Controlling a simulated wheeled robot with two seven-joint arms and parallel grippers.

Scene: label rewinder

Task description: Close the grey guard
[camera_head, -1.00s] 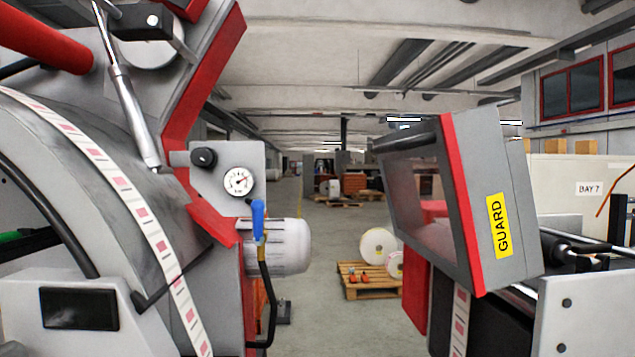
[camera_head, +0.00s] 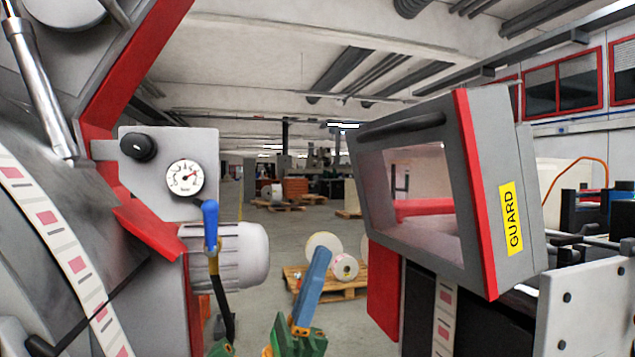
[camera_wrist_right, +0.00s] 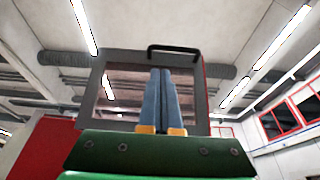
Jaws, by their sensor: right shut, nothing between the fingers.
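The grey guard (camera_head: 502,150) stands at the right in the head view, tilted, with a red edge, a see-through window, a black handle along its top and a yellow GUARD label. It sits above the right-hand part of the machine. My right gripper (camera_head: 322,256) has blue fingers pointing up, shut and empty. In the head view it is left of and below the guard, with a visible gap in the picture. In the right wrist view the fingers (camera_wrist_right: 160,75) overlap the guard's window, and the guard's frame (camera_wrist_right: 125,57) and handle show beyond them. My left gripper does not show clearly.
At the left are a pressure gauge (camera_head: 185,178), a blue-handled valve (camera_head: 210,226), a grey motor (camera_head: 240,255) and a striped label web (camera_head: 75,262). A pallet with rolls (camera_head: 345,290) stands on the floor behind.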

